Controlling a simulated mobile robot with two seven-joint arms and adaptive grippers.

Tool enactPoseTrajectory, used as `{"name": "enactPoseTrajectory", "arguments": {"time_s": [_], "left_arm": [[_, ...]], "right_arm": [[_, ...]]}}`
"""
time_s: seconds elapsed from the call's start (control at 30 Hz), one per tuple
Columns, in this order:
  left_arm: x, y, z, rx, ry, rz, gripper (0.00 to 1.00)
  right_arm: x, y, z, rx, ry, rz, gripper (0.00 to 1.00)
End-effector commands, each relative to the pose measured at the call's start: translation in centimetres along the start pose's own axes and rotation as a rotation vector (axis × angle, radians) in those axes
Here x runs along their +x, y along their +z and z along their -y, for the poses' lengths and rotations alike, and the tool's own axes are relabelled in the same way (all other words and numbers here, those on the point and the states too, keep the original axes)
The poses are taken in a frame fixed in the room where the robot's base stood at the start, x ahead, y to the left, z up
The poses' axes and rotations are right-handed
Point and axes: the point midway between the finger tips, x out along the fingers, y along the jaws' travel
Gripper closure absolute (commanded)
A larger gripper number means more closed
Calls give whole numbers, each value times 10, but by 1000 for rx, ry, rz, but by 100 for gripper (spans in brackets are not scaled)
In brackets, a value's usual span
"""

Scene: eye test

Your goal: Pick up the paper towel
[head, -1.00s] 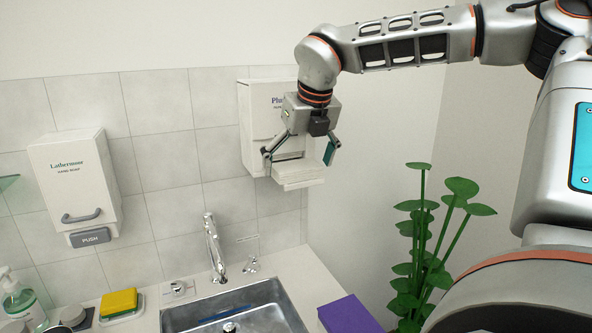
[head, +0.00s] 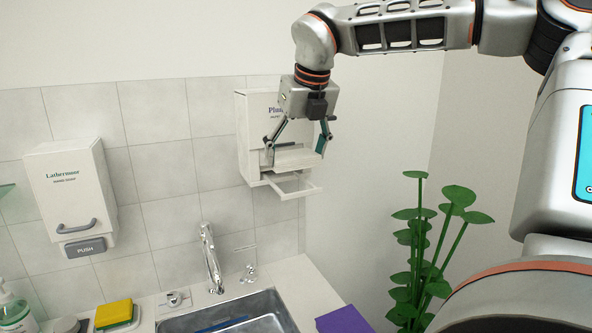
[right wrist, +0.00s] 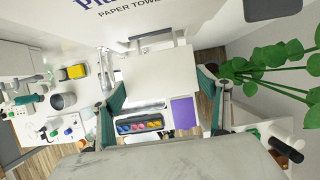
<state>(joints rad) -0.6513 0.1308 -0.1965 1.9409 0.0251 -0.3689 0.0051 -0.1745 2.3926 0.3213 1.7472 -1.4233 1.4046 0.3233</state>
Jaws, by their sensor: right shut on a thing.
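The paper towel (head: 297,160) is a white, flat, folded block at the mouth of the white paper towel dispenser (head: 252,125) on the tiled wall. My right gripper (head: 296,152) comes down from above and is shut on the towel, one finger at each side. The towel is held above the dispenser's open, frame-like tray (head: 312,190), which looks empty. In the right wrist view the towel (right wrist: 158,76) lies between the two green-padded fingers, with the dispenser's lettered front above it. My left gripper is not in view.
A soap dispenser (head: 70,190) hangs on the wall to the left. Below are a sink (head: 270,308) with a tap (head: 210,258) and a yellow sponge (head: 114,313). A purple box (head: 345,320) and a tall green plant (head: 440,240) stand at the right.

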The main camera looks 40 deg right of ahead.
Motion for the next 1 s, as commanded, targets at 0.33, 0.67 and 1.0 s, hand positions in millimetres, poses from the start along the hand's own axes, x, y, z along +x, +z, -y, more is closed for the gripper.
{"name": "enactPoseTrajectory", "arguments": {"time_s": [0.33,0.67,1.0], "left_arm": [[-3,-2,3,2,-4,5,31],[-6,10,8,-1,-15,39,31],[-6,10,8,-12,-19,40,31]], "right_arm": [[-91,38,-1,2,-1,5,33],[-135,56,0,-1,1,2,33],[-140,58,0,-1,1,0,33]]}}
